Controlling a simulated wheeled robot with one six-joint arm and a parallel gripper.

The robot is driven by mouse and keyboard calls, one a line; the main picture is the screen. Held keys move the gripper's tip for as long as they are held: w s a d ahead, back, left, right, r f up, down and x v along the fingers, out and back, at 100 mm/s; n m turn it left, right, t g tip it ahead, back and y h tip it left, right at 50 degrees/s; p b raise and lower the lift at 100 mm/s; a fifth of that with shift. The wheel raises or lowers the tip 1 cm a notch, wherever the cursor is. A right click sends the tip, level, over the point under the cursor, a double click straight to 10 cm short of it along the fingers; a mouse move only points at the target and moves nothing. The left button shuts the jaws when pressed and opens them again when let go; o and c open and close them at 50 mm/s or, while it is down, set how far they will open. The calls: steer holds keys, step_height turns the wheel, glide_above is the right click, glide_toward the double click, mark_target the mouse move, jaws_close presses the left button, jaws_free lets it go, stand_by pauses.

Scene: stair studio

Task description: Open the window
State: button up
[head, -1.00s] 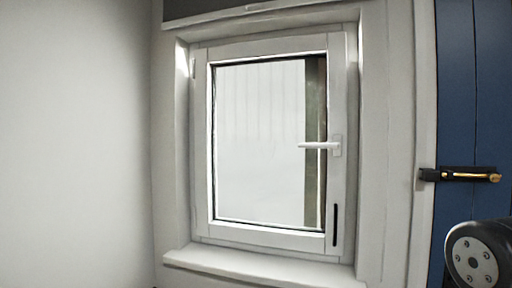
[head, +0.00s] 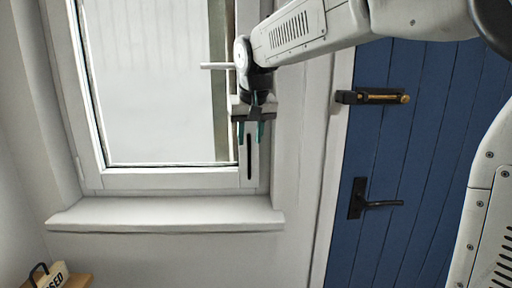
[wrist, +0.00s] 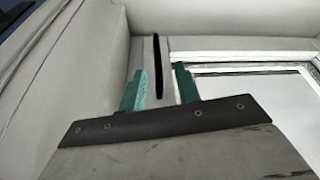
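The white-framed window (head: 160,178) fills the left of the head view, and its sash looks closed in the frame. Its white lever handle (head: 215,66) lies horizontal, pointing left; its base is hidden behind my arm. My gripper (head: 250,140) points down in front of the right side of the frame, below and to the right of the handle. Its teal fingers are apart with nothing between them. A black vertical strip (head: 249,158) on the frame shows just below the fingertips. In the wrist view the strip (wrist: 158,66) appears between and beyond the open fingers (wrist: 160,72); the handle is not visible there.
A white sill (head: 165,215) juts out below the window. A blue plank door (head: 420,150) stands to the right, with a bolt (head: 375,97) and a black lever handle (head: 375,203). A small sign (head: 50,276) sits on a wooden surface at bottom left.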

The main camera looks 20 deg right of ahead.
mark_target(250, 148)
steer(key=x, duration=0.4)
steer(key=w+x, duration=0.1)
steer(key=x, duration=0.2)
steer(key=shift+w+d+r, duration=0.1)
steer(key=shift+d+r, duration=0.15)
steer(key=shift+d, duration=0.1)
jaws_close()
